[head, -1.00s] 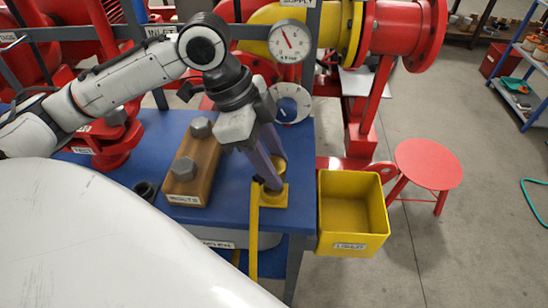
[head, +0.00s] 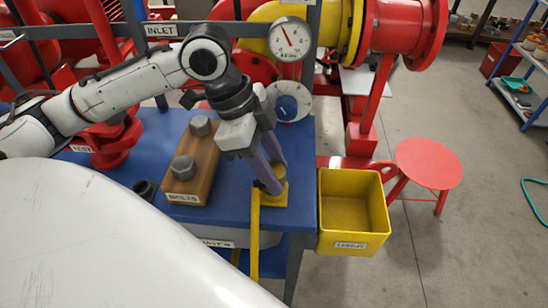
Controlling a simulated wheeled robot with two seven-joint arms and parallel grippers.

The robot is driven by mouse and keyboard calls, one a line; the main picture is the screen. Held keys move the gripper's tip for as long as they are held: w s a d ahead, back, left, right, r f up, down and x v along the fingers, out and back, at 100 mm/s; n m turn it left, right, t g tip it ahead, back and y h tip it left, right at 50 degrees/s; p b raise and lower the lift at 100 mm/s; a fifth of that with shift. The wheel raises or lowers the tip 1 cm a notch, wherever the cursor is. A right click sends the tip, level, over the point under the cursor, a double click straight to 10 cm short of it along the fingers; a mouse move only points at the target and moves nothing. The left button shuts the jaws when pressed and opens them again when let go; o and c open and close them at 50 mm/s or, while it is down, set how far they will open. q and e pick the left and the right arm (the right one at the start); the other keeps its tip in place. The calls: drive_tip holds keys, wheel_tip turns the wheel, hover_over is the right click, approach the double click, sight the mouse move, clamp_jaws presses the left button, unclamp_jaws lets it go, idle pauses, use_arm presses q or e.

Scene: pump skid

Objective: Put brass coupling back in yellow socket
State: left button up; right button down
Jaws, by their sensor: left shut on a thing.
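My left gripper (head: 272,176) reaches down from the upper left to the right end of the blue bench, its fingers shut on the brass coupling (head: 268,171). The coupling is a small round golden-yellow piece, partly hidden by the fingers. The yellow socket (head: 277,200) is a square-based fitting on the bench top near the right edge, directly under the coupling in this view. I cannot tell whether the coupling is seated in it or just above it. My right gripper is not in view.
A wooden block with grey bolts (head: 192,172) stands left of the socket, with a dark ring (head: 145,189) beside it. Gauges (head: 290,40) and a dial (head: 291,102) stand behind. A yellow bin (head: 352,220) hangs right of the bench. A yellow strip (head: 254,235) runs down the front.

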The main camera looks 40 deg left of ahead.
use_arm(q)
drive_tip(key=shift+f, duration=0.55)
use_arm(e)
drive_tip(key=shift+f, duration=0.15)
use_arm(q)
drive_tip(key=o, duration=1.3)
drive_tip(key=shift+c, duration=0.2)
drive_tip(key=p+v, duration=0.1)
drive_tip(key=v, duration=0.9)
drive_tip(key=shift+r, duration=0.15)
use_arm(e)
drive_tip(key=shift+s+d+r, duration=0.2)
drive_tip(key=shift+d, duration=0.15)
use_arm(q)
drive_tip(key=shift+s, duration=0.1)
